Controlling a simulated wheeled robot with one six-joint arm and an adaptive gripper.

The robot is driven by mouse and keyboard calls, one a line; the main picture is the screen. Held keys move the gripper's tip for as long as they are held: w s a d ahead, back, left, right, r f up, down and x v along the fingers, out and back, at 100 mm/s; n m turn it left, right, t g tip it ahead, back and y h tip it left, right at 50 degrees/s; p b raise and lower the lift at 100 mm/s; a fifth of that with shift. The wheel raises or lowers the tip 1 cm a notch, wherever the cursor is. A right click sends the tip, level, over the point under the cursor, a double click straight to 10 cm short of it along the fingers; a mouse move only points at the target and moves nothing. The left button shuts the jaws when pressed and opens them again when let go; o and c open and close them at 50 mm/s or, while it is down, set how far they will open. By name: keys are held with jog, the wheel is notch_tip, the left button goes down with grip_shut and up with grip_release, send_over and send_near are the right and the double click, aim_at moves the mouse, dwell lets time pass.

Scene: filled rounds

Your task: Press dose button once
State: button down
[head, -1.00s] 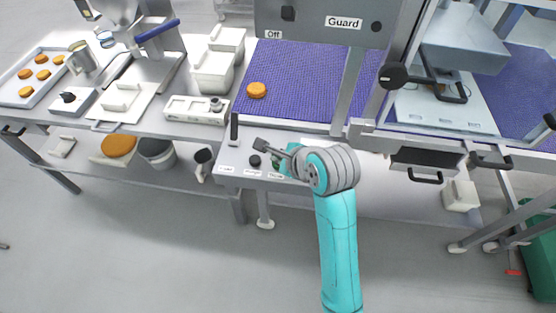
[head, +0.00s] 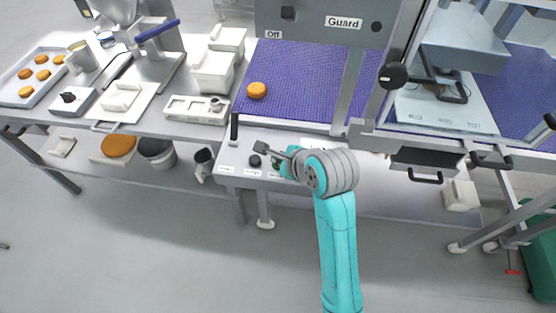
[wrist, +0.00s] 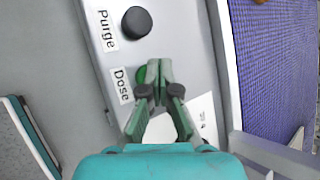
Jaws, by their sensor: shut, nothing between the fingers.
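The green dose button (wrist: 141,75) shows in the wrist view beside the label "Dose" (wrist: 122,85) on a grey panel. My gripper (wrist: 159,70) is shut and empty. Its fingertips overlap the right part of the button in this view and hide some of it. I cannot tell whether they touch it. In the head view my gripper is over the front control panel (head: 232,157), mostly hidden by my wrist, and the button cannot be made out surely there.
A black knob (wrist: 137,22) labelled "Purge" (wrist: 107,30) is next to the dose button. A black lever (head: 234,127) stands at the panel's left end. A purple belt (head: 300,85) with an orange round (head: 257,90) lies behind, under the guard frame.

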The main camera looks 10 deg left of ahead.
jog(key=shift+r, duration=0.95)
jog(key=shift+r, duration=2.5)
